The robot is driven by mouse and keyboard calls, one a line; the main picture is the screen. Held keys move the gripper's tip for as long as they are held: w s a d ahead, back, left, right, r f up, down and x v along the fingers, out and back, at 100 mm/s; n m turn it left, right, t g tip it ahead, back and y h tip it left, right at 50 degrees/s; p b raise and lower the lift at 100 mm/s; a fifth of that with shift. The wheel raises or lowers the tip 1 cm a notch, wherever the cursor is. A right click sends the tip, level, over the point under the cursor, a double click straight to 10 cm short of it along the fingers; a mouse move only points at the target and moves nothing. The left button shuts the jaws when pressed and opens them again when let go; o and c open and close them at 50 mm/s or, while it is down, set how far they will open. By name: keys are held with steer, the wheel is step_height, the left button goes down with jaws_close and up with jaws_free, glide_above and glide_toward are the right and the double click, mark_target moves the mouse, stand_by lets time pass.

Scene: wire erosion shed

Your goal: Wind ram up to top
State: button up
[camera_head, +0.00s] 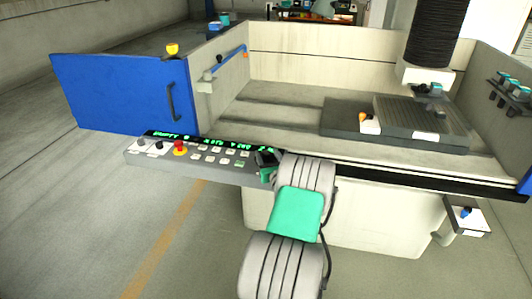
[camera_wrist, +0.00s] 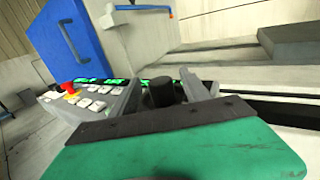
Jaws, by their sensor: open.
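The ram (camera_head: 436,35) is a black ribbed bellows column with a pale head, at the upper right of the head view, above the work tank. The control panel (camera_head: 150,152) has a green-lit display, pale keys and a red stop button (camera_head: 180,147) on yellow. My gripper (camera_head: 267,162) is at the panel's right end, where my arm hides part of the panel. In the wrist view my gripper (camera_wrist: 160,86) is open, with a black round knob (camera_wrist: 161,94) between its fingers. Whether the fingers touch the knob I cannot tell.
The tank's blue door (camera_head: 125,92) stands open at left. A small tray (camera_head: 466,216) sits at lower right. The floor at left is clear.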

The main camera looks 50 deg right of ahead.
steer(key=shift+x, duration=0.8)
steer(key=shift+c, duration=0.3)
jaws_close()
